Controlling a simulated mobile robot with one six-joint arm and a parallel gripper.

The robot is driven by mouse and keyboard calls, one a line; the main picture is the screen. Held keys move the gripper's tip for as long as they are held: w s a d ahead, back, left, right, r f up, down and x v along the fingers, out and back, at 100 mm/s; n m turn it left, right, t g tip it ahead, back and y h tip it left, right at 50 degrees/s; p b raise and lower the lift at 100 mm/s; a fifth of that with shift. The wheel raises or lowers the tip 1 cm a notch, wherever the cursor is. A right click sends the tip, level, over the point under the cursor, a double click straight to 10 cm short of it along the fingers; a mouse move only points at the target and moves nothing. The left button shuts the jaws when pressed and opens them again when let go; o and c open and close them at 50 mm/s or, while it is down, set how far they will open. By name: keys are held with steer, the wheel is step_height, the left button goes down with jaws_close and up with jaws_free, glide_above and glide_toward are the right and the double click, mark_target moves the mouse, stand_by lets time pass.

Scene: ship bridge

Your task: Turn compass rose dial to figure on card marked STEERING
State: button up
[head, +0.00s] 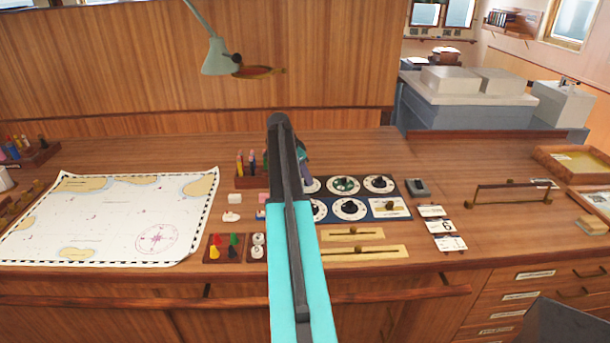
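A dark panel (407,189) on the desk carries several round white dials with dark knobs. One dial in the upper row has a greenish centre (344,185); I cannot tell whether it is the compass rose dial. Other dials are the upper right dial (380,184) and the lower middle dial (349,209). The left dials are partly hidden by my arm. Three white cards, a top card (431,211), a middle card (440,226) and a bottom card (450,244), lie right of the panel. Their words are too small to read. My gripper is hidden behind my arm.
Brass slider plates (352,233) lie in front of the panel. A small dark box (418,188) and a brass-ended rail (510,190) are to the right. A chart (110,215) and a tray of coloured pegs (223,246) are left. A lamp (216,58) hangs above.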

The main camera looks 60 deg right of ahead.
steer(key=shift+d+f, duration=0.1)
steer(key=shift+f, duration=0.1)
jaws_close()
steer(key=shift+s+n+b, duration=0.15)
steer(key=shift+n+b, duration=0.25)
steer(key=shift+s+f+n+t+h+b, duration=0.1)
steer(key=shift+n+t+h+b, duration=0.3)
steer(key=shift+n, duration=0.5)
steer(key=shift+s+n+t+b, duration=0.1)
steer(key=shift+n+t+b, duration=0.55)
steer(key=shift+n, duration=0.95)
